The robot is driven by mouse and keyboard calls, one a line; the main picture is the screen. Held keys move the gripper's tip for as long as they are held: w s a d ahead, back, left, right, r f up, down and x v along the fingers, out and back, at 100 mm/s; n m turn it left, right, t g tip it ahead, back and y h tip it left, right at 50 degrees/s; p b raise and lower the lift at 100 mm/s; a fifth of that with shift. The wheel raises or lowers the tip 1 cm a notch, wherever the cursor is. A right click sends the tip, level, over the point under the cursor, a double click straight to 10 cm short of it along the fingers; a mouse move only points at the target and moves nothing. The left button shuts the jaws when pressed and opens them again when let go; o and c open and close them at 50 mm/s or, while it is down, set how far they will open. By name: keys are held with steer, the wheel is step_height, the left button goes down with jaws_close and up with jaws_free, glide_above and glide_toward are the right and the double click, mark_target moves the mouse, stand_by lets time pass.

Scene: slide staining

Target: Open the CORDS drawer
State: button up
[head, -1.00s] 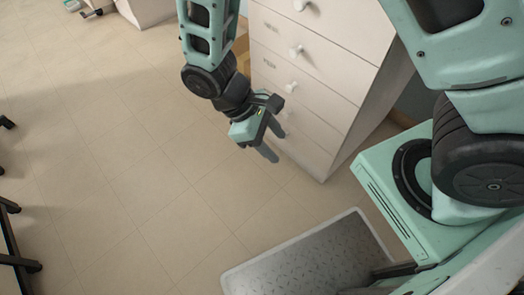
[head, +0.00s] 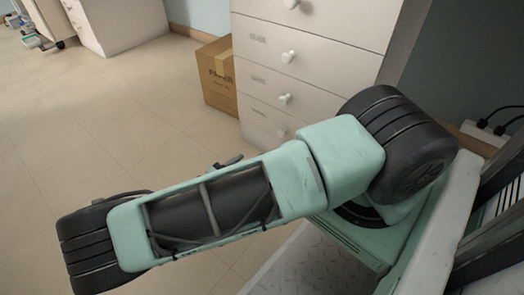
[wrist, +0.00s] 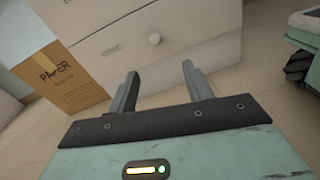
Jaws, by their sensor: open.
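A white drawer cabinet (head: 335,60) stands ahead with several stacked drawers, each with a round white knob and a small label. The labels are too small to read, so I cannot tell which drawer is CORDS. The head view shows an upper knob (head: 288,56), a lower knob (head: 285,99) and, partly by my arm, the lowest visible knob (head: 281,133).
A cardboard box (head: 217,80) marked PAPER stands on the floor left of the cabinet; the wrist view shows it too (wrist: 60,80). My arm covers the cabinet's lower part in the head view. A power strip (head: 485,137) lies at right.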

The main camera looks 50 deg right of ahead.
steer(key=b, duration=0.8)
glide_toward(280, 135)
steer(key=shift+t, duration=0.3)
steer(key=d, duration=0.7)
steer(key=shift+d+f, duration=0.25)
steer(key=shift+f, duration=0.1)
steer(key=shift+d+r, duration=0.1)
steer(key=shift+d, duration=0.4)
jaws_close()
steer(key=shift+a, duration=0.15)
